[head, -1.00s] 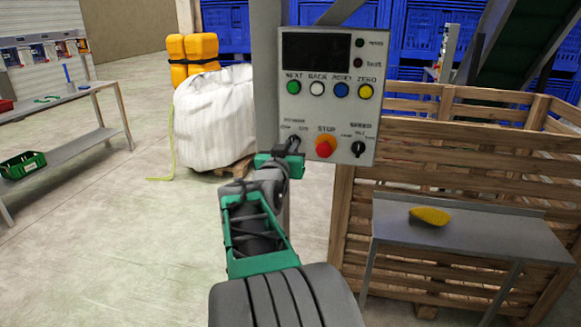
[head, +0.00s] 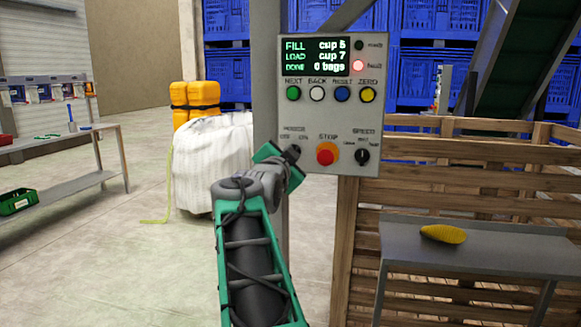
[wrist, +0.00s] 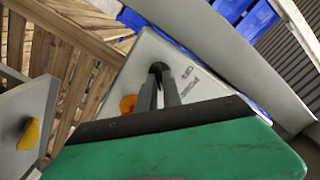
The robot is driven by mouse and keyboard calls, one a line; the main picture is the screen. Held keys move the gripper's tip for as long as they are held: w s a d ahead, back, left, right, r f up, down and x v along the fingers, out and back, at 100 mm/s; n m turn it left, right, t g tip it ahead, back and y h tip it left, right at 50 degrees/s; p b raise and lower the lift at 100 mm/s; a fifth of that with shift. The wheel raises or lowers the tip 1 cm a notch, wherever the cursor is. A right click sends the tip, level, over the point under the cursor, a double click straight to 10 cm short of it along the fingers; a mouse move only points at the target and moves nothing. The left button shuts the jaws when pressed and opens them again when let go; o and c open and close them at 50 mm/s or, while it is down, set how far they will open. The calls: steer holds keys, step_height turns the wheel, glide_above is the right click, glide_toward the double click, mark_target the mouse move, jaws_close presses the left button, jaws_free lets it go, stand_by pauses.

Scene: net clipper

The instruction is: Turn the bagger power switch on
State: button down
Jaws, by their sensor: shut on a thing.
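The bagger control panel (head: 315,160) is a light grey box on a post. Its screen (head: 315,52) is lit with "FILL cup 5", "LOAD cup 7" and "DONE 0 bags", and a red lamp (head: 358,65) glows. My gripper (head: 291,152) is at the panel's lower left, at the power switch marked off and on. In the wrist view its two dark fingers (wrist: 160,88) are shut on the black power switch knob (wrist: 158,68). The fingers and gripper body hide most of the knob in the head view.
Right of the switch are the red stop button (head: 328,153) and the black speed knob (head: 362,156). Four-colour buttons run above. A wooden crate (head: 470,180) and a metal shelf (head: 500,248) with a yellow scoop (head: 443,234) stand to the right. Open floor lies left.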

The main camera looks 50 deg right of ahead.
steer(key=shift+m, duration=0.3)
steer(key=c, duration=1.5)
jaws_free()
steer(key=shift+a, duration=0.1)
steer(key=v, duration=0.7)
steer(key=shift+s+a, duration=0.25)
